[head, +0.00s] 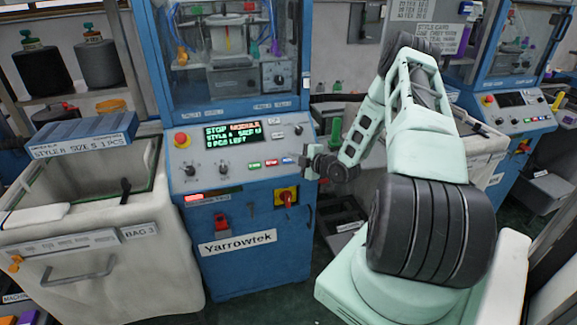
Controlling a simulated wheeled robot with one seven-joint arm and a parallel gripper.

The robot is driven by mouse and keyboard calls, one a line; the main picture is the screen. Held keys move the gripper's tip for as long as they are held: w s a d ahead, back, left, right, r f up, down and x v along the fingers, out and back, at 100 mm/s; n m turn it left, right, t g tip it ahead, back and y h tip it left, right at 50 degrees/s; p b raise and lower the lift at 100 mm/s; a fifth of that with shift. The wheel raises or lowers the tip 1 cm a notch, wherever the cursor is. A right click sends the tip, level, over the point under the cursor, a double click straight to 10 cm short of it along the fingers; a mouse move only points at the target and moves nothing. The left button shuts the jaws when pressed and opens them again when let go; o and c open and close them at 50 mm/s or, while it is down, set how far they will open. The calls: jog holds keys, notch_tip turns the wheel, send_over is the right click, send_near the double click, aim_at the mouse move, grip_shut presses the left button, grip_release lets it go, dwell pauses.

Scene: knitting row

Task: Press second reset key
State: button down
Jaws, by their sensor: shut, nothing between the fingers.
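The blue Yarrowtek knitting machine (250,275) stands in the middle, with a light sloping control panel (210,176). On the panel are a lit display (233,135) with a STOP line, a red emergency button (181,139) and two dark knobs. My gripper (313,164) is shut and empty at the panel's right edge, right of the keys.
A red-and-yellow rotary switch (286,197) sits on the machine's front below my gripper. A cloth-sided bin (100,270) with a blue box (82,134) on its rim stands at left. Another blue machine (515,130) is at right. Dark floor shows before the machine.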

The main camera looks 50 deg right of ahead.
aim_at(285, 157)
jog(key=shift+w+d+f+b, duration=0.3)
jog(key=shift+w+f+b, duration=0.1)
jog(key=shift+f, duration=0.25)
dwell(1.7)
jog(key=shift+w+d+f+b, duration=0.1)
jog(key=shift+w+f+b, duration=0.2)
jog(key=shift+b, duration=0.35)
jog(key=shift+w+d+f+b, duration=0.1)
jog(key=shift+f+b, duration=0.2)
jog(key=shift+b, duration=0.15)
dwell(0.4)
jog(key=shift+r, duration=0.15)
jog(key=shift+s+a+r+p, duration=0.25)
jog(key=shift+s+r+p, duration=0.05)
jog(key=shift+s+r, duration=0.15)
dwell(0.4)
